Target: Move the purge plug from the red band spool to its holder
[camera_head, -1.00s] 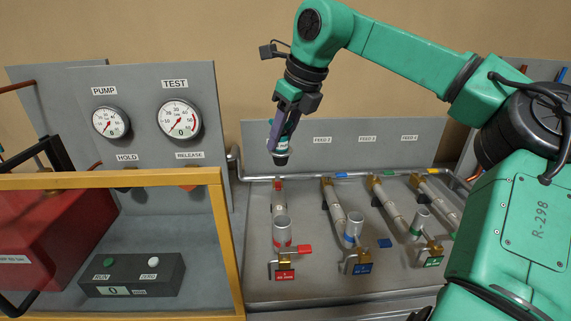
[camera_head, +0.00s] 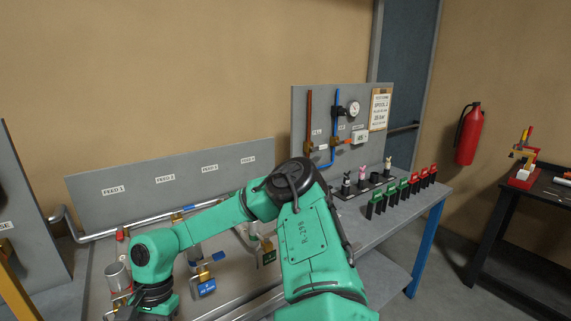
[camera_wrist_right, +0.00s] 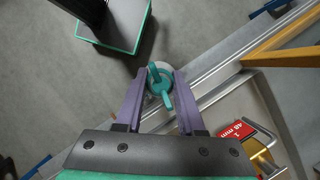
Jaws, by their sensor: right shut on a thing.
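In the right wrist view, my right gripper (camera_wrist_right: 160,95) is shut on the purge plug (camera_wrist_right: 160,82), which has a teal T-shaped handle and a pale round body. The floor shows beyond it. In the head view my right forearm bends down to the lower left, and its fingers and the plug are out of frame. The red band spool's open metal cup (camera_head: 117,274) stands at lower left, partly beside my wrist. A black rack (camera_head: 368,187) on the far bench holds small plugs with dark, pink and white parts; one position shows only a low black holder (camera_head: 375,178). My left gripper is not visible.
Green and red clips (camera_head: 405,188) line the bench front beside the rack. A panel with pipes and a gauge (camera_head: 354,108) stands behind. The other feed spools are partly hidden by my arm. A fire extinguisher (camera_head: 469,131) and a dark side table (camera_head: 530,215) are at right.

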